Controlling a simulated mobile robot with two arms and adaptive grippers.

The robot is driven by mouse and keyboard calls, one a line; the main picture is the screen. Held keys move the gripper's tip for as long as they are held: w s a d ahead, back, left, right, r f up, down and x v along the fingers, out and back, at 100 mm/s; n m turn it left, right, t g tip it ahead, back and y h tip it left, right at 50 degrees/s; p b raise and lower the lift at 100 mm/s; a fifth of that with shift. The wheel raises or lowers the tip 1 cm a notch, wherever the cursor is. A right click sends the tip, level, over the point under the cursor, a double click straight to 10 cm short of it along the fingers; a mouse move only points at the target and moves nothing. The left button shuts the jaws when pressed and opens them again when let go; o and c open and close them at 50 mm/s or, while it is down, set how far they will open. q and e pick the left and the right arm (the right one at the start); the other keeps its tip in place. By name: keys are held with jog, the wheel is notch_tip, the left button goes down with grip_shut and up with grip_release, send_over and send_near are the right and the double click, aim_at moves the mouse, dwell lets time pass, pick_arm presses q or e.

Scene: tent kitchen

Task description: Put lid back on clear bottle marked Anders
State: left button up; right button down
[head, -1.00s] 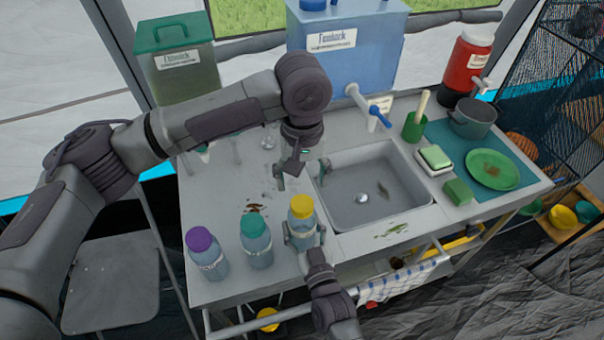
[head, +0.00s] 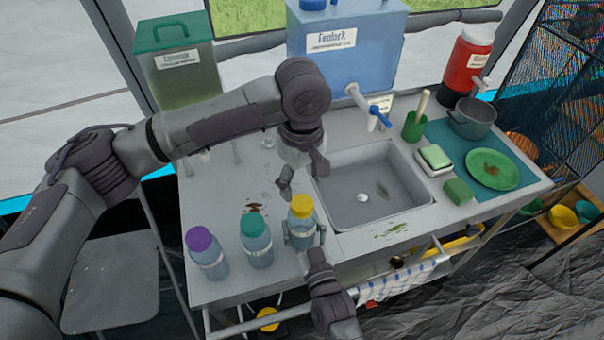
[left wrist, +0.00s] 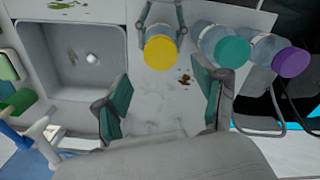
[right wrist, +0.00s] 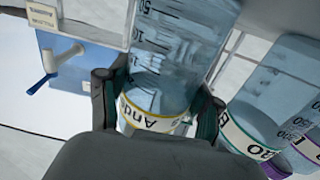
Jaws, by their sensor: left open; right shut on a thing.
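The clear bottle with a yellow band and a label starting "Ande" (right wrist: 150,115) stands upright near the counter's front edge. In the head view the same bottle (head: 302,228) has a yellow lid (head: 302,206) on top; I cannot tell whether it is screwed tight. My right gripper (head: 304,237) is shut around this bottle's lower part. My left gripper (head: 303,178) is open and empty, above the counter just behind the bottle. In the left wrist view the yellow lid (left wrist: 160,52) shows beyond the open fingers, apart from them.
A teal-lidded bottle (head: 256,242) and a purple-lidded bottle (head: 206,254) stand left of the held bottle. The sink (head: 370,205) is to its right. A blue water container (head: 345,50) with a tap stands behind. Brown stains mark the counter.

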aim_at(302, 203)
pick_arm(q)
notch_tip(302, 203, down, 7)
jog(key=shift+r, duration=0.15)
jog(key=shift+c, duration=0.4)
